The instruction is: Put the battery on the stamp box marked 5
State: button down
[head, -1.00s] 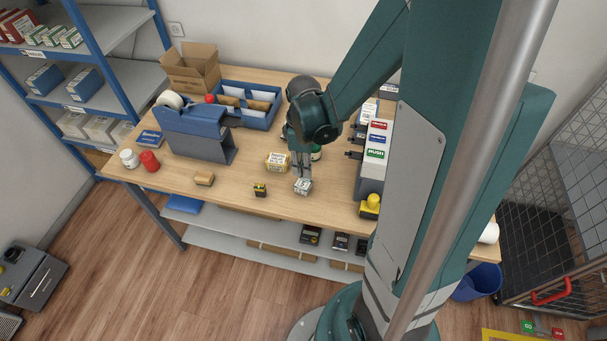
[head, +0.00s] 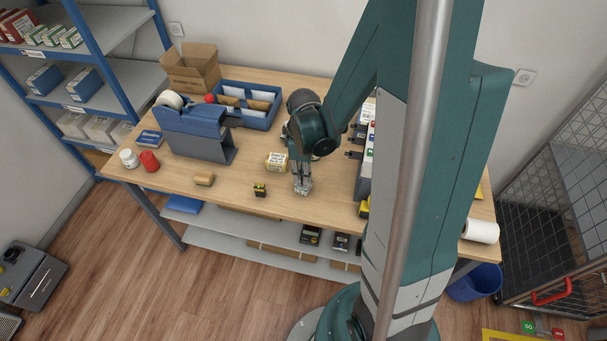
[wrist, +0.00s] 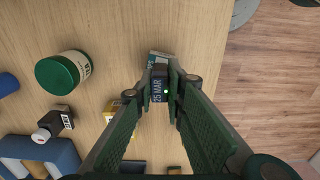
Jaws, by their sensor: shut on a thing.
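My gripper (head: 302,188) points down near the table's front edge. In the wrist view, the box (wrist: 158,58) shows a dark face reading "25 MAR" between the fingertips. I cannot make out a 5 as its mark. A small black-and-yellow block (head: 260,190), which looks like the battery, stands on the table left of my gripper and apart from it. A yellow-and-white labelled box (head: 276,161) stands behind and left; its mark is too small to read.
A green-lidded jar (wrist: 62,73) stands behind my gripper. A tan block (head: 204,179) lies to the left. A tape dispenser (head: 195,130) and a blue divided tray (head: 252,102) stand farther back. The front left table is mostly clear.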

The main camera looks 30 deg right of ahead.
jog(key=shift+f, duration=0.2)
dwell(0.3)
jog(key=c, duration=2.4)
grip_release()
jog(key=shift+o, duration=0.2)
jog(key=shift+r, duration=0.25)
notch_tip(320, 180, up, 12)
jog(key=shift+p, duration=0.35)
